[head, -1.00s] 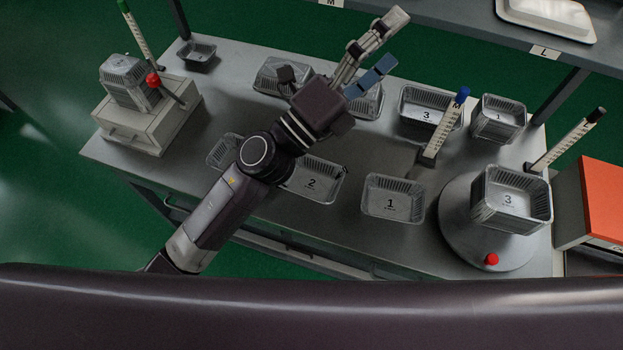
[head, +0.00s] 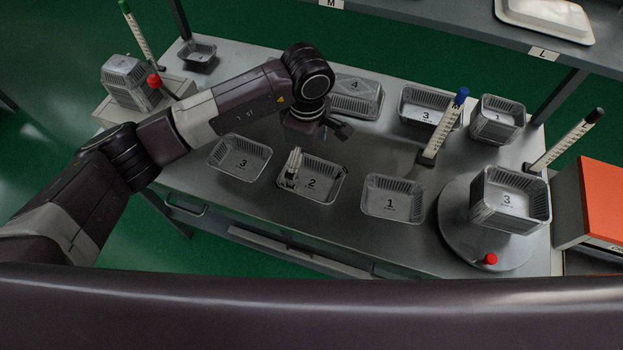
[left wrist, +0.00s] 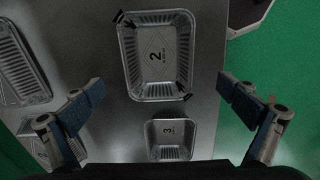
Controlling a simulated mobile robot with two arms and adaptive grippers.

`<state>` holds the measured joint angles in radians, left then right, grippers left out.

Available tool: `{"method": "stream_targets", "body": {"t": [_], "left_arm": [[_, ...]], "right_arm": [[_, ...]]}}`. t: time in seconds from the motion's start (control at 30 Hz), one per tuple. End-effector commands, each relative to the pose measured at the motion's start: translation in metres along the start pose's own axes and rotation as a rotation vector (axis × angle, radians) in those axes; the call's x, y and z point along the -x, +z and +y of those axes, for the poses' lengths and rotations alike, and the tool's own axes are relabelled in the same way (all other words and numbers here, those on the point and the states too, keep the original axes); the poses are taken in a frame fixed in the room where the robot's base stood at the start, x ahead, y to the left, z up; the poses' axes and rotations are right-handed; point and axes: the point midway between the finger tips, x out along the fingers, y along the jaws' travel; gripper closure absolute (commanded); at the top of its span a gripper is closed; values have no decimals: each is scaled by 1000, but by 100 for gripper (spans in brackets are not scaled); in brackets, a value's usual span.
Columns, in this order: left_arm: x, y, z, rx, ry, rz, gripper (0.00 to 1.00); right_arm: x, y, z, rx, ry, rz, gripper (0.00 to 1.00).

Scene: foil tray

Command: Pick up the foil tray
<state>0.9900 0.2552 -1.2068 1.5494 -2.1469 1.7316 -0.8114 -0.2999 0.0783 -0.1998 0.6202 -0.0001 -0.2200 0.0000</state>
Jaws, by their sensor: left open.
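Foil tray 2 (head: 318,191) sits in the table's front row, with foil tray 3 (head: 238,170) to its left and foil tray 1 (head: 392,213) to its right. My left gripper (head: 318,150) is open and empty, above and behind tray 2, with one finger overlapping the tray in the picture. In the left wrist view, the open left gripper (left wrist: 158,95) has its fingers wide apart on either side of the picture. Tray 2 (left wrist: 158,88) lies upper middle there, with dark marks at its corners, and tray 3 (left wrist: 170,153) is below it. My right gripper is not in view.
Foil tray 4 (head: 358,112) and a back tray 3 (head: 430,93) stand behind. Blue-capped (head: 445,127) and black-capped (head: 567,140) posts rise at the right. A stacked tray (head: 512,222) stands on a round platform (head: 459,232). A shelf (head: 450,25) overhangs the back.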

Motion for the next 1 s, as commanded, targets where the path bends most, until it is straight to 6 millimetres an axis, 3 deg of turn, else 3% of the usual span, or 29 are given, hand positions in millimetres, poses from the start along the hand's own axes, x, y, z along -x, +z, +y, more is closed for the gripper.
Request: {"method": "stream_targets", "body": {"t": [0.53, 0.83, 1.0], "left_arm": [[-64, 8, 2, 0, -4, -5, 0], [-71, 8, 3, -1, -1, -5, 0], [-71, 8, 3, -1, 0, -5, 18]], "right_arm": [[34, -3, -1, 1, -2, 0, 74], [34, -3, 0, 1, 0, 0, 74], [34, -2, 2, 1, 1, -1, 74]]}}
